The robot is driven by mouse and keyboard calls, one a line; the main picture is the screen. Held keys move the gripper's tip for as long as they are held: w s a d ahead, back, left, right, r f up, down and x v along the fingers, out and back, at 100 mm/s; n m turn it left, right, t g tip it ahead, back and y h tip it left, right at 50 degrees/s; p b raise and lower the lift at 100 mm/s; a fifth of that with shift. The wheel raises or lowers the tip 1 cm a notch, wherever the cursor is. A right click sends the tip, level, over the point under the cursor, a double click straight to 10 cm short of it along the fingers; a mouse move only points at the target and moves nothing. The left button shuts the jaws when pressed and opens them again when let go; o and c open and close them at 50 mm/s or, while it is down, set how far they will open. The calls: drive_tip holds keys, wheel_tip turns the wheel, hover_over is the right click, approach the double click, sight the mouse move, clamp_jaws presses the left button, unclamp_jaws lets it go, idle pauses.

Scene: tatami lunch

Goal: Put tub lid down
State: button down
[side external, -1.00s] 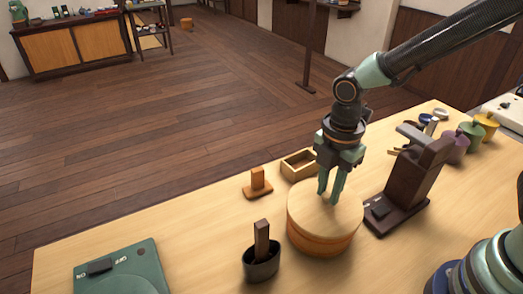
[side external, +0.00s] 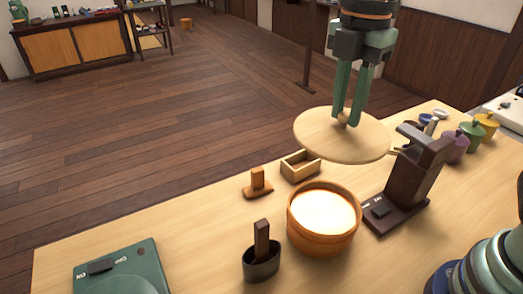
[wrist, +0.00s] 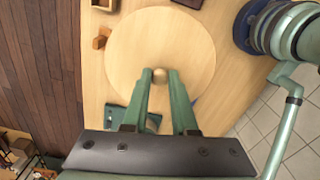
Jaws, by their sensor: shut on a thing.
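The tub lid (side external: 320,137) is a round pale wooden disc with a small knob. My gripper (side external: 347,120) is shut on the lid's knob and holds the lid in the air, roughly level, above and a little behind the tub. In the wrist view the lid (wrist: 150,45) spreads beyond my fingertips, with the knob (wrist: 160,76) between them. The round wooden tub (side external: 318,243) stands uncovered on the table, with a pale white filling.
A dark cup with a paddle (side external: 261,262) stands left of the tub. An open wooden box (side external: 300,168) and a small wooden stand (side external: 257,184) are behind it. A dark stand (side external: 405,190) is at right. The table (side external: 150,215) has bare room at left.

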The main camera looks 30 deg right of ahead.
drive_tip(key=shift+w+a+r, duration=0.15)
drive_tip(key=shift+w+r, duration=0.05)
drive_tip(key=shift+r, duration=0.6)
drive_tip(key=r, duration=0.1)
hover_over(297, 120)
drive_tip(key=shift+r, duration=0.15)
drive_tip(key=w+a+f, duration=0.5)
drive_tip(key=a, duration=0.4)
drive_tip(key=w+a+f, duration=0.5)
drive_tip(key=a, duration=0.3)
drive_tip(key=f, duration=1.9)
drive_tip(key=shift+s+f, duration=0.15)
drive_tip(key=shift+s, duration=0.05)
